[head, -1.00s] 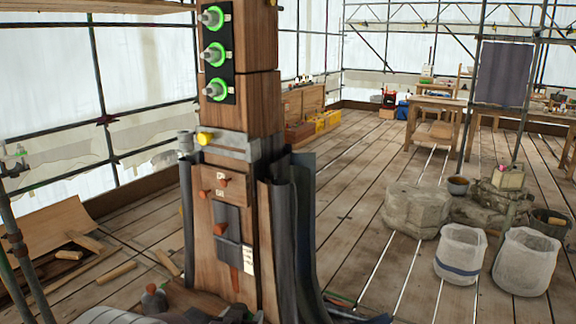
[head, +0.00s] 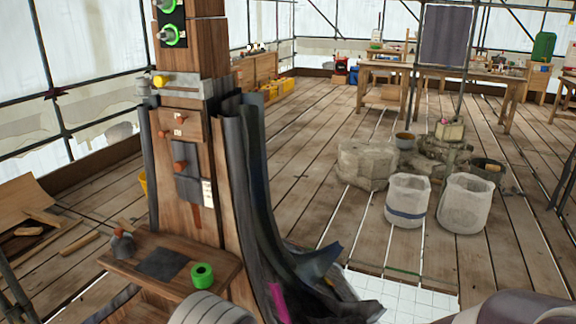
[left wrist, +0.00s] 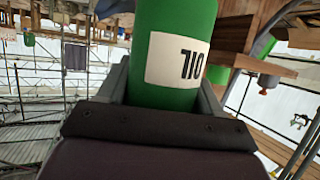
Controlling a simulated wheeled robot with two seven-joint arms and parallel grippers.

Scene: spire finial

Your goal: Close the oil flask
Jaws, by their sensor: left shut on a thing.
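The oil flask (left wrist: 178,50) is a green cylinder with a white label in the left wrist view. The label reads upside down there, and the shelf scene behind is inverted too. My left gripper (left wrist: 162,95) is shut on the flask, one finger on each side. The flask's two ends are hidden or out of frame, so its mouth does not show. In the head view a small green ring-shaped piece with a dark centre (head: 203,275), perhaps the cap, sits on the wooden shelf (head: 222,258). The head view shows neither gripper.
A dark bottle-like item with an orange part (head: 122,244) and a dark square pad (head: 162,263) share the shelf. The wooden post (head: 185,190) rises behind it. Dark curved sheets (head: 250,190) flank the post on the right. White sacks (head: 466,203) stand on the floor.

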